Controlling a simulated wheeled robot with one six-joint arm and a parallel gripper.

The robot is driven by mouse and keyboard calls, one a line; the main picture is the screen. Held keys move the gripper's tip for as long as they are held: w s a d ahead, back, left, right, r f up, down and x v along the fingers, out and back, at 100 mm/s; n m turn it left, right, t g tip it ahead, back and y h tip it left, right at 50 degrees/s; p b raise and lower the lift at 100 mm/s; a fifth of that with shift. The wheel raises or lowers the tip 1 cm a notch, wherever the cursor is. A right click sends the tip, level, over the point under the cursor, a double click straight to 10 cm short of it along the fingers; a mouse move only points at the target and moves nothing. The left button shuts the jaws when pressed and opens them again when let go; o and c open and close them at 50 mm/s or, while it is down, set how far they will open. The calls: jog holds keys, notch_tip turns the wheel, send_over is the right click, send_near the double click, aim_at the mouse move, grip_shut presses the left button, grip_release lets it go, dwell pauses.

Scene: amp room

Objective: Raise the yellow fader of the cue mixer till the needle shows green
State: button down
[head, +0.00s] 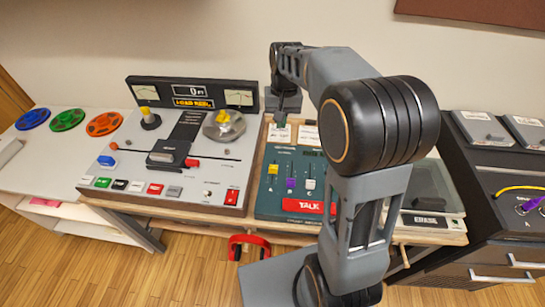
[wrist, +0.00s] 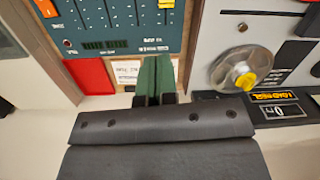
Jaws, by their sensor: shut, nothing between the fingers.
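The cue mixer (head: 262,200) is a teal panel in a wooden frame, at the centre of the head view. Its yellow fader (head: 273,169) stands left of a purple fader (head: 291,183) and a white fader (head: 310,184). In the wrist view the mixer (wrist: 120,22) fills the top, with the yellow fader cap (wrist: 165,4) at the top edge. My gripper (head: 281,119) is over the mixer's far end; its green fingers (wrist: 154,66) are shut and empty, apart from the yellow fader. I cannot make out a needle on the mixer.
A tape machine (head: 133,170) with a metal reel hub (head: 222,126) and two meters stands left of the mixer. A red TALK button (head: 302,205) is at the mixer's near edge. My arm hides part of the mixer's right side. A grey rack (head: 500,190) stands at right.

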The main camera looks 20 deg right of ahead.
jog(key=w+d+f+m+g, duration=0.2)
jog(key=w+f+g, duration=0.1)
jog(key=w+f, duration=0.65)
send_over(274, 156)
jog(key=shift+y, duration=0.4)
jog(key=f, duration=0.9)
jog(key=shift+s+d+f, duration=0.1)
jog(key=shift+s+f, duration=0.1)
jog(key=shift+f, duration=0.1)
jog(key=shift+s+a+p, duration=0.25)
jog(key=shift+s+a, duration=0.05)
jog(key=shift+s, duration=0.35)
jog(key=shift+s+a+p, duration=0.25)
jog(key=shift+s, duration=0.35)
jog(key=shift+s+a, duration=0.2)
jog(key=shift+s, duration=0.35)
